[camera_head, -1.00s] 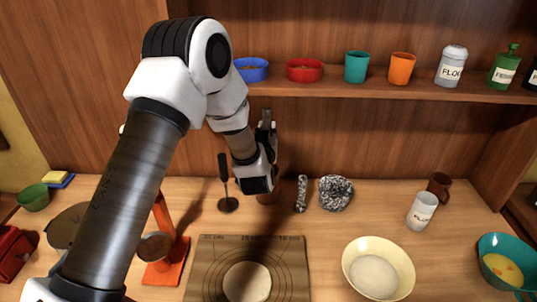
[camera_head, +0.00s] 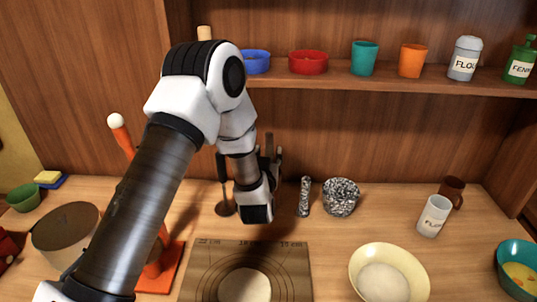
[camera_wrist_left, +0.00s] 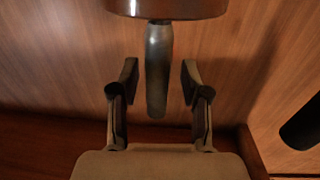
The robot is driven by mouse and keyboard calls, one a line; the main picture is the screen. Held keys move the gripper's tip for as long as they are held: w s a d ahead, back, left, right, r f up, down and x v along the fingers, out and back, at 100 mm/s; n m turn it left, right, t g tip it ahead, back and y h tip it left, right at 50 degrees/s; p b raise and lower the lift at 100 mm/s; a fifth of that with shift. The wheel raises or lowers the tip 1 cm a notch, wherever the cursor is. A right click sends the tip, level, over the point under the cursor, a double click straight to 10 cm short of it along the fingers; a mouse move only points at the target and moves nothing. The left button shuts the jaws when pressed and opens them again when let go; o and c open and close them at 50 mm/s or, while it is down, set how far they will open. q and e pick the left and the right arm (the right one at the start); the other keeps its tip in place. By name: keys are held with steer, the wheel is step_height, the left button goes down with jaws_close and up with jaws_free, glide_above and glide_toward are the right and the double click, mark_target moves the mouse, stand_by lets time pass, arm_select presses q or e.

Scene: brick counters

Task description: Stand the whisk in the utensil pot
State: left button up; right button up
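My left gripper (camera_head: 274,156) is at the back of the counter, its fingers partly hidden by its own wrist. In the left wrist view, which appears upside down, the gripper (camera_wrist_left: 157,75) is open, with a finger on each side of a grey handle (camera_wrist_left: 157,70). Gaps show on both sides of the handle. The handle looks like the whisk's and projects past the edge of a glossy brown round pot (camera_wrist_left: 185,8), which looks like the utensil pot. The whisk's head is not visible. The pot is hidden behind my wrist in the head view. My right gripper is not in view.
A dark-handled tool (camera_head: 223,180) stands close left of my gripper. A speckled rod (camera_head: 304,197) and speckled bowl (camera_head: 341,197) are to its right. A marked mat (camera_head: 205,265) lies in front. A shelf (camera_head: 320,80) with bowls and cups is above.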

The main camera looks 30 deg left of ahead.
arm_select(q)
steer(key=shift+s+r, duration=0.15)
steer(key=shift+f, duration=0.2)
steer(key=shift+s+d+f, duration=0.1)
steer(key=shift+d+f, duration=0.05)
steer(key=shift+d, duration=0.05)
steer(key=b+v, duration=0.3)
steer(key=v, duration=0.8)
steer(key=shift+s+r, duration=0.1)
steer(key=shift+r, duration=0.1)
